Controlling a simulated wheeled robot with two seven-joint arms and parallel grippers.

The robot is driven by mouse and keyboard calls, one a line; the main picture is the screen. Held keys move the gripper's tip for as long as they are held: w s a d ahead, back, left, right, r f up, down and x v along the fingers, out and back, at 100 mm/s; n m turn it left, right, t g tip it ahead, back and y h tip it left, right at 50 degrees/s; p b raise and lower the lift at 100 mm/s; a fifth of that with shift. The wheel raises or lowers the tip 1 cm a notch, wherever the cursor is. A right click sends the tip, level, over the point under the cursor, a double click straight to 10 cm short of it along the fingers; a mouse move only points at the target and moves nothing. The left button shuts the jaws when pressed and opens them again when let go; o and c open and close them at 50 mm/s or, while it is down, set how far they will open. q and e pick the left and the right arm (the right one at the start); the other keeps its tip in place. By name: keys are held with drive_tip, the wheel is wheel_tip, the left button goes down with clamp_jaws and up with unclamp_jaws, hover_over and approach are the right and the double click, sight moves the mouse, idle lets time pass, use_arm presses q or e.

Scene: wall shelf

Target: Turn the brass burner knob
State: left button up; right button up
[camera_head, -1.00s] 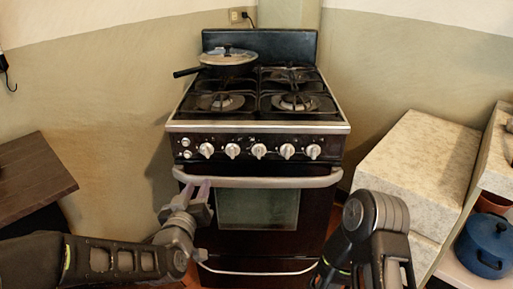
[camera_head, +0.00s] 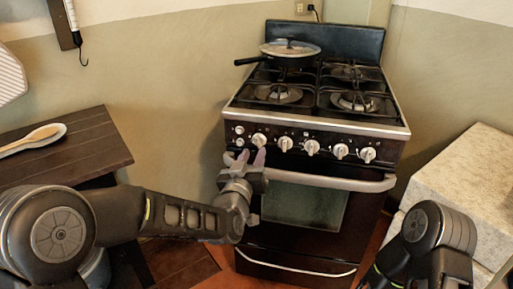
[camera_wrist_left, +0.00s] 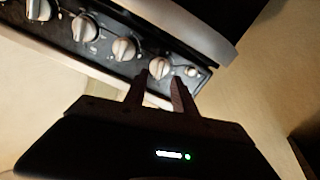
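A row of several silver-looking burner knobs runs along the dark front panel (camera_head: 299,141) of the stove; none clearly shows a brass colour. The leftmost knob (camera_head: 259,139) is nearest my left gripper (camera_head: 244,158). My left gripper is open and empty, its fingers pointing at the panel just below and left of that knob. In the left wrist view, the end knob (camera_wrist_left: 159,67) lies just beyond the two spread fingertips (camera_wrist_left: 160,80); I cannot tell whether they touch it. My right arm shows at the lower right, but its gripper is out of view.
A lidded pan (camera_head: 288,52) sits on the back left burner. The oven handle (camera_head: 330,181) sticks out below the knobs. A pale stone-topped counter (camera_head: 465,180) stands at right.

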sight(258, 144)
use_arm(q)
drive_tip(key=x, duration=0.4)
drive_tip(key=shift+w, duration=0.2)
drive_tip(key=shift+c, duration=0.4)
clamp_jaws()
